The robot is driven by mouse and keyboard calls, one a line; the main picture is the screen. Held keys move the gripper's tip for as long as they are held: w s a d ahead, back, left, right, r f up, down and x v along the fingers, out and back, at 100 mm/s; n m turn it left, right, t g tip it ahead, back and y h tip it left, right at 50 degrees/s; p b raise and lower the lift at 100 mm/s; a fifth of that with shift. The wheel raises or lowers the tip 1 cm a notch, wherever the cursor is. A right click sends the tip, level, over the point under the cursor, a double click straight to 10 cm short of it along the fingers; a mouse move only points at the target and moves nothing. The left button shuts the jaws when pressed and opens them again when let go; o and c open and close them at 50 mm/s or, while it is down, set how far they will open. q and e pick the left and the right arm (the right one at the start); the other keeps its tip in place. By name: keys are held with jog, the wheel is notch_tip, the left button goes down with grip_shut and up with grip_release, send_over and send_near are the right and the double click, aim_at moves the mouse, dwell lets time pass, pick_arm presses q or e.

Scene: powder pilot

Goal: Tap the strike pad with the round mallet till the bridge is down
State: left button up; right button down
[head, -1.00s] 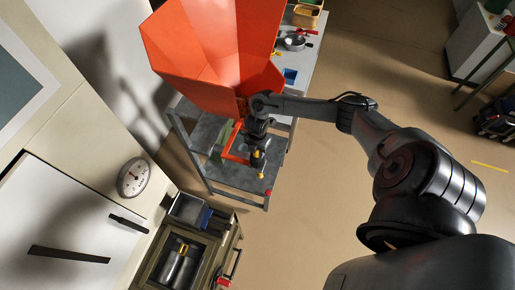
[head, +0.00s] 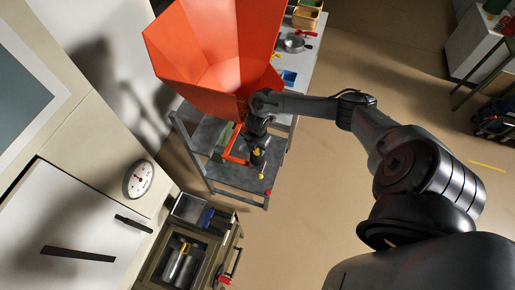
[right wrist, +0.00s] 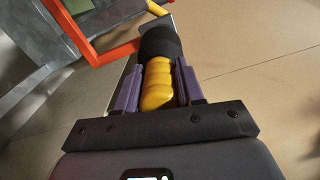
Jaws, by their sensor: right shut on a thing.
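The round mallet shows in the right wrist view, with a ribbed yellow handle (right wrist: 157,85) and a black head (right wrist: 160,42). My right gripper (right wrist: 158,92) is shut on the handle between its purple fingers. In the head view this gripper (head: 257,157) hangs just below the big orange hopper (head: 215,55), over the grey metal stand. An orange frame (right wrist: 108,45) is beyond the mallet head, to its left; I cannot tell whether they touch. I cannot make out the strike pad or the bridge inside the hopper. My left gripper is not in view.
The grey stand (head: 208,178) is under the hopper. A bench with a pan (head: 293,42) is behind it. A cabinet with a dial (head: 138,180) is at left, and an open metal box (head: 180,265) below. Bare floor (head: 300,190) lies to the right.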

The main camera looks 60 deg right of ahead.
dwell(0.3)
notch_tip(320, 180, down, 5)
jog(key=b, duration=0.4)
jog(key=shift+f, duration=0.15)
jog(key=shift+r, duration=0.2)
notch_tip(320, 180, up, 4)
jog(key=p, duration=0.3)
jog(key=shift+p, duration=0.3)
jog(key=shift+r, duration=0.45)
jog(key=shift+f, duration=0.15)
dwell(0.9)
